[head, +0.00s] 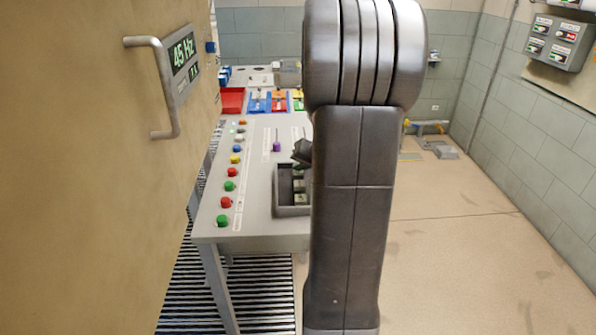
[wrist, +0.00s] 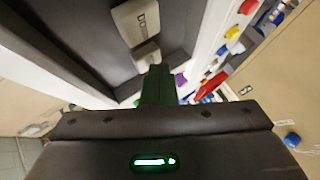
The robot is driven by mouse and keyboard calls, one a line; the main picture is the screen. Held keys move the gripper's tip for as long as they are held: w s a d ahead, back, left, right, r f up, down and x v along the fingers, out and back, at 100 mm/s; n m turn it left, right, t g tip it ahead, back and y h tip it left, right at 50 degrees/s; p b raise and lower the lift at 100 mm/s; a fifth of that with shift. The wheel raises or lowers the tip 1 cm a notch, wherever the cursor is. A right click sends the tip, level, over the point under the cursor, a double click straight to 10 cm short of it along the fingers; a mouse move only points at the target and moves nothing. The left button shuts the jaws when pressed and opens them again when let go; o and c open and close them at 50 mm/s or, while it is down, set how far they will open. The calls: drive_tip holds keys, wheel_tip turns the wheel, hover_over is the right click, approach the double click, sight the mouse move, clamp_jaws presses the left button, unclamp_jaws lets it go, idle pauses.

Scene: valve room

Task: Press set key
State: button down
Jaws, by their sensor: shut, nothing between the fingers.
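A grey, dark-bottomed key box (head: 281,211) stands on the bench and is partly hidden behind my arm in the head view. In the wrist view its dark recess holds a pale key (wrist: 136,20) with lettering that seems to begin "DO". A second pale key (wrist: 147,55) lies just beyond my fingertips, its face mostly hidden. I cannot read a "SET" label on either. My gripper (wrist: 157,72) is shut and empty, its dark green fingers pointing at the second key. Whether they touch it, I cannot tell. In the head view the gripper (head: 302,152) is a dark shape above the box.
A row of coloured buttons (head: 230,186) runs along the bench's left side. A purple-knobbed lever (head: 277,146) stands behind the box. A beige door with a metal handle (head: 158,88) and a "45 Hz" display (head: 184,56) fills the left. Floor on the right is open.

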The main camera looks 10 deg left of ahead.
sight(300, 174)
drive_tip(key=shift+r, duration=0.1)
drive_tip(key=shift+r+p, duration=0.45)
drive_tip(key=shift+r, duration=0.3)
drive_tip(key=shift+r+p, duration=1.6)
drive_tip(key=shift+r, duration=0.9)
drive_tip(key=shift+f, duration=0.1)
